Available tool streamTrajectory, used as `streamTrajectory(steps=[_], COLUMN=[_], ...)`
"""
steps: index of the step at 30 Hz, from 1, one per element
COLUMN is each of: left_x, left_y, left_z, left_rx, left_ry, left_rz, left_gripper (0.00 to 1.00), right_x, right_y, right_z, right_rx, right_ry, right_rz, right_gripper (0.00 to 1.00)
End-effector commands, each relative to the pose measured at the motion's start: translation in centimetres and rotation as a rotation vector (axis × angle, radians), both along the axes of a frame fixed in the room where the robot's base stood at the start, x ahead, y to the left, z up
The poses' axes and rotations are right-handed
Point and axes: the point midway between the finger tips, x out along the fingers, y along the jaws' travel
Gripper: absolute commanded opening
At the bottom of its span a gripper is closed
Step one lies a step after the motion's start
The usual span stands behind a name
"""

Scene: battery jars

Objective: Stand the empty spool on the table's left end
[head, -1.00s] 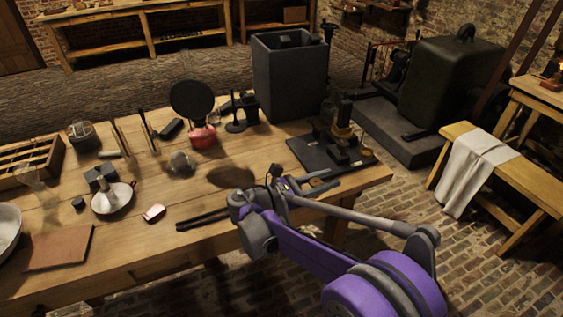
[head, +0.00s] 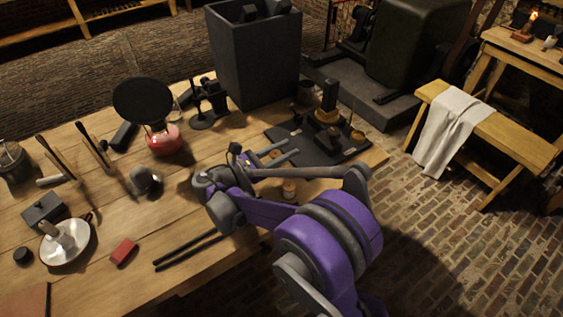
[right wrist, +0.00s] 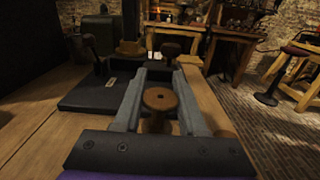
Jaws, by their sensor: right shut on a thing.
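My right gripper (head: 288,150) reaches in low over the table's front right part, beside the black stand. In the right wrist view a brown wooden spool (right wrist: 160,100) stands upright between the two grey fingers, its round top flange and dark centre hole showing. The right gripper is shut on it. In the head view the held spool is mostly hidden by the gripper. The wooden table (head: 200,205) runs to the left. My left gripper is out of view.
A black stand with brass parts (head: 325,140) is close ahead of the fingers. A tall grey bin (head: 255,65) is behind. A red burner with black disc (head: 165,138), a white dish (head: 66,250), a red block (head: 124,252) and black rods (head: 188,250) lie leftward.

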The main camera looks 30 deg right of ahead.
Motion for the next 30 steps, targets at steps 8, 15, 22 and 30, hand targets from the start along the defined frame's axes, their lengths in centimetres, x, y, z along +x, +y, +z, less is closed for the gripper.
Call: streamTrajectory(steps=[8, 15, 22, 30], left_x=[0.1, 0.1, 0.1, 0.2], left_y=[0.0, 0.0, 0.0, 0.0], left_z=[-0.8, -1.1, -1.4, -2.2], left_rx=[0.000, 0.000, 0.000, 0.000], left_ry=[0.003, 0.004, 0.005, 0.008], left_rz=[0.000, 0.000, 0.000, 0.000], left_gripper=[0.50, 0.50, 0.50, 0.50], right_x=[0.1, 0.0, 0.0, 0.0], right_y=[0.0, 0.0, 0.0, 0.0], right_z=[-2.9, -4.3, -4.6, -5.7], right_rx=[0.000, 0.000, 0.000, 0.004], right_ry=[0.000, 0.000, 0.000, 0.001], right_rz=[0.000, 0.000, 0.000, 0.000], right_gripper=[0.00, 0.00, 0.00, 0.00])
